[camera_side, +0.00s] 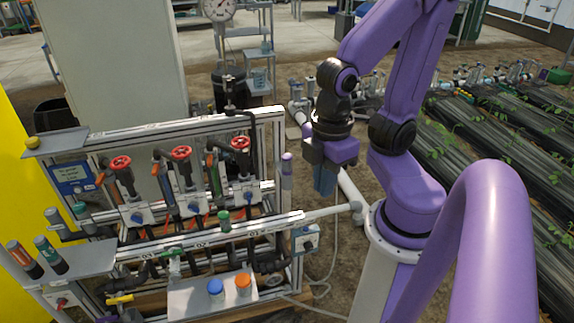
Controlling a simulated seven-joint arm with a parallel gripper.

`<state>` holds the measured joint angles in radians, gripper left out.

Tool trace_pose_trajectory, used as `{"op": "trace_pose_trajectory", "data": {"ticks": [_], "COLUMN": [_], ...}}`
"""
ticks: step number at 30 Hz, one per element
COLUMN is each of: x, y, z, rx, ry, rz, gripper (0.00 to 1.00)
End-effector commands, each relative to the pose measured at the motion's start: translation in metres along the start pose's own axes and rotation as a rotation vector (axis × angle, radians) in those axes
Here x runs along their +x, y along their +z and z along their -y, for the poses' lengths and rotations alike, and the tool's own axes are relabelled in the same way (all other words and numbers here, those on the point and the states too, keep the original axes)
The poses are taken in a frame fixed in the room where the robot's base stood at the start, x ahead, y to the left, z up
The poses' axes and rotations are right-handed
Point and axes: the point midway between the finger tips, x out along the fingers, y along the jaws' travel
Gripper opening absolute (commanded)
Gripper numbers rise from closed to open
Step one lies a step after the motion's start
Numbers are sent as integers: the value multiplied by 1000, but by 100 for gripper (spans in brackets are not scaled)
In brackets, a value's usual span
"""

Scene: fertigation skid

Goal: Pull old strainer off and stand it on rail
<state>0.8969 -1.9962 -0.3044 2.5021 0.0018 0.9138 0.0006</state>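My gripper (325,182) hangs fingers-down to the right of the skid frame, clear of it. The fingers look like one blue-grey block from this side, so I cannot tell whether they are open or shut. Nothing is clearly seen held. The front rail (190,243) runs across the skid, with a green-topped fitting (224,222) at its middle. Above it are three valve units with red handwheels (181,153) and slanted cylinders (163,182) beside them. I cannot tell which part is the old strainer. A purple-topped cylinder (287,168) stands by the right frame post.
A grey shelf (85,262) at left holds an orange-banded cylinder (24,259) and a green-banded one (50,255). A lower tray (195,304) holds blue (215,288) and orange (243,284) caps. A white pipe (330,210) juts right below my gripper.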

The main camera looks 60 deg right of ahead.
Motion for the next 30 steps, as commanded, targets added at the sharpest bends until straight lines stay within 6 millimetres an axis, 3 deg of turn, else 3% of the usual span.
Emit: {"op": "trace_pose_trajectory", "data": {"ticks": [1, 4, 5, 11, 18, 23, 30], "x": [0, 1, 1, 6, 19, 30, 50], "y": [0, -5, -8, -29, -38, -27, 15], "z": [-1, -8, -12, -62, -141, -197, -276], "rx": [7, 63, 96, 454, 949, 1277, 1762], "ry": [0, 5, 8, 39, 80, 108, 151], "rz": [0, 1, 0, 0, -5, -8, -15], "gripper": [26, 59, 64, 64, 64, 64, 64]}}
